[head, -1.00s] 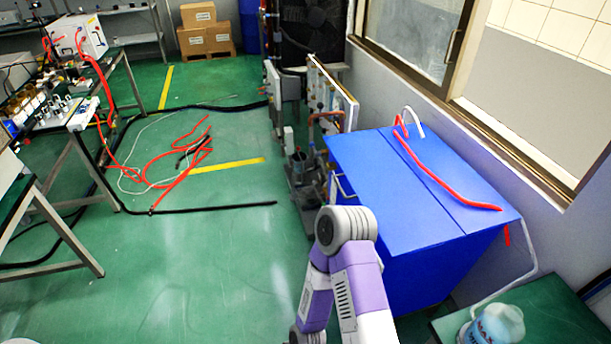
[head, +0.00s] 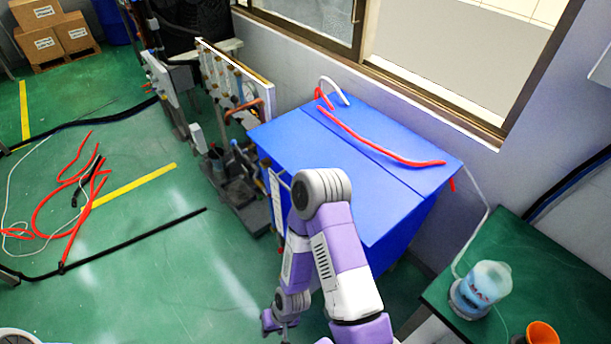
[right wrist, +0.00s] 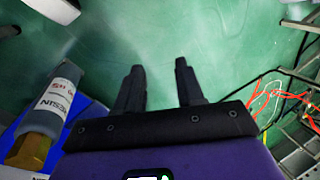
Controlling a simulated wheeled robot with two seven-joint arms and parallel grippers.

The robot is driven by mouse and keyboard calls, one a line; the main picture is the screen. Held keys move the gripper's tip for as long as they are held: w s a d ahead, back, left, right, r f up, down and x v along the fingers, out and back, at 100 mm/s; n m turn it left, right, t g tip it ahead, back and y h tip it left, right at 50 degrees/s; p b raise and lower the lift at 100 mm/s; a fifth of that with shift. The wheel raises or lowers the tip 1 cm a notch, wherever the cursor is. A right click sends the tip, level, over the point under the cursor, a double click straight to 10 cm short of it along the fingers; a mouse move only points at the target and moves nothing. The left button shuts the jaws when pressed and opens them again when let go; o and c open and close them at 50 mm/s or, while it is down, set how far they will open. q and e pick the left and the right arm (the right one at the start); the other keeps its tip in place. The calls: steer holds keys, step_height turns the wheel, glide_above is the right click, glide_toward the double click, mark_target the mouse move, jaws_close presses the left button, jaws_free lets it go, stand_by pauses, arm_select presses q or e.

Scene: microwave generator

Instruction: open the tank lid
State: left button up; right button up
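The blue tank (head: 420,212) stands against the wall right of centre in the head view. Its flat blue lid (head: 345,160) is down, with a seam across the top. A handle on its left side is partly hidden by my right arm. My right arm bends in front of the tank. My right gripper (head: 275,322) points down low in the head view, apart from the lid. In the right wrist view its two dark fingers (right wrist: 160,76) are spread with only green floor between them. My left gripper is not in view.
A red hose (head: 375,140) lies across the tank top. A panel with pipes (head: 232,85) stands left of the tank. A green table (head: 515,250) with a blue-white jar (head: 481,287) is at right. In the right wrist view a labelled grey cylinder (right wrist: 48,105) is close to the gripper.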

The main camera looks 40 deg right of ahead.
steer(key=w+d+r+m+t+h, duration=0.2)
steer(key=w+d+m+t+h, duration=0.15)
steer(key=w+d+m, duration=0.5)
steer(key=w+d+r+m+t+h, duration=0.3)
steer(key=w+d+m+h, duration=0.2)
steer(key=w, duration=0.7)
steer(key=w+d+r+m+h, duration=0.3)
steer(key=d+r+m+h, duration=0.15)
steer(key=r+m, duration=0.3)
steer(key=w+d+r+m+h, duration=0.3)
steer(key=r+m+h, duration=0.2)
steer(key=r+m, duration=0.25)
steer(key=r+b+x, duration=0.1)
steer(key=x, duration=0.5)
steer(key=shift+w+f+n, duration=0.25)
steer(key=shift+f+n, duration=0.1)
steer(key=shift+f, duration=0.1)
steer(key=shift+f, duration=0.1)
jaws_close()
steer(key=shift+a, duration=0.1)
